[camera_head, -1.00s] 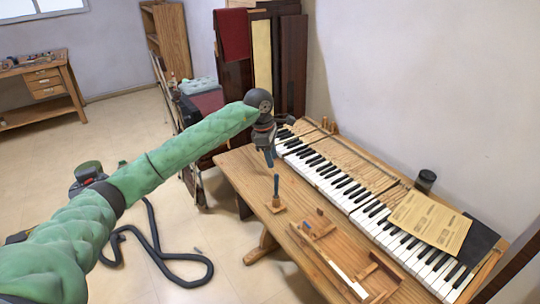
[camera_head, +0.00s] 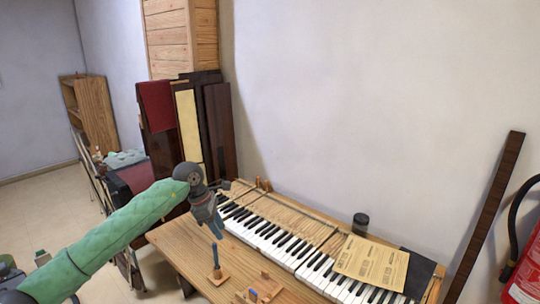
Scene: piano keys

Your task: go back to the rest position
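My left arm, in a green sleeve, comes in from the lower left. My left gripper (camera_head: 217,228) hangs at its end, pointing down above the left part of the wooden workbench (camera_head: 176,248), near the left end of the piano keyboard (camera_head: 272,236). Its fingers are small and dark, and I cannot tell whether they are apart or closed. A small wooden block with an upright blue-handled tool (camera_head: 216,262) stands on the bench just below it. My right gripper is not in view.
Tan paper sheets (camera_head: 371,262) and a dark sheet (camera_head: 418,272) lie over the keyboard's right part. A dark jar (camera_head: 360,223) stands behind it. Wooden parts (camera_head: 260,290) lie at the front edge. A red extinguisher (camera_head: 524,270) is at far right; dark boards (camera_head: 218,130) lean behind.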

